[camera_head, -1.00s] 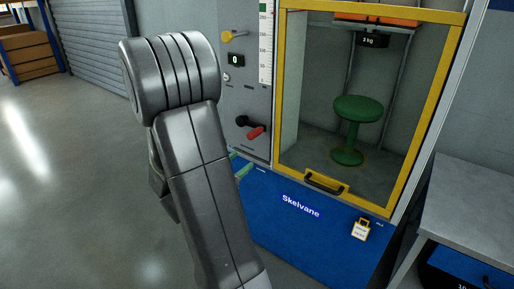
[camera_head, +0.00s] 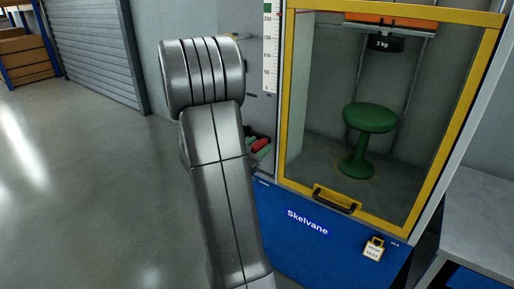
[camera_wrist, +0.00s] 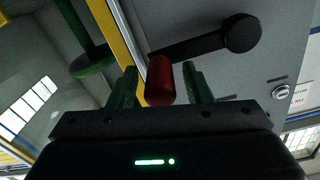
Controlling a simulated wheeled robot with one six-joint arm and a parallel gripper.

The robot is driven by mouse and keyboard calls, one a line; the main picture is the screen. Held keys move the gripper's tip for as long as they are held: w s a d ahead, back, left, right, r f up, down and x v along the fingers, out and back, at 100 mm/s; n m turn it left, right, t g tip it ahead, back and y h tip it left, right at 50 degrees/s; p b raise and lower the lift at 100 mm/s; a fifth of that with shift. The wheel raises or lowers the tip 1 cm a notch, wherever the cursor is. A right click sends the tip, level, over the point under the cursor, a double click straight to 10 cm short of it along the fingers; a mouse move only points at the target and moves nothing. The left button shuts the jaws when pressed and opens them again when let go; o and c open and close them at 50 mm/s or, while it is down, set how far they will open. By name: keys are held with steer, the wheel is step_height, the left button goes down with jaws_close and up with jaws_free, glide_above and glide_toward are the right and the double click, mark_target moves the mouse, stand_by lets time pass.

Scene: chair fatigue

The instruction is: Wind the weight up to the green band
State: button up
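The crank's red handle (camera_head: 259,146) is low on the machine's grey panel, partly hidden by my arm. In the wrist view the red handle (camera_wrist: 159,82) lies between the two green fingers of my gripper (camera_wrist: 160,88), with a narrow gap on each side. The black crank arm runs from it to a round hub (camera_wrist: 241,33). My gripper is open around the handle.
A green stool (camera_head: 368,130) stands inside the cabinet behind the yellow frame (camera_head: 290,100). A grey bench (camera_head: 490,215) is at right. The floor at left is clear.

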jaws_close()
steer(key=shift+f+m+b, duration=0.7)
steer(key=shift+f+b, duration=0.15)
steer(key=shift+b, duration=0.3)
steer(key=shift+a+f+m+b, duration=0.15)
steer(key=shift+f+m+b, duration=0.55)
steer(key=shift+m+b, duration=0.35)
steer(key=shift+o, duration=0.7)
jaws_free()
steer(key=shift+w, duration=0.1)
steer(key=shift+r, duration=0.1)
steer(key=p+v, duration=0.2)
steer(key=v, duration=1.2)
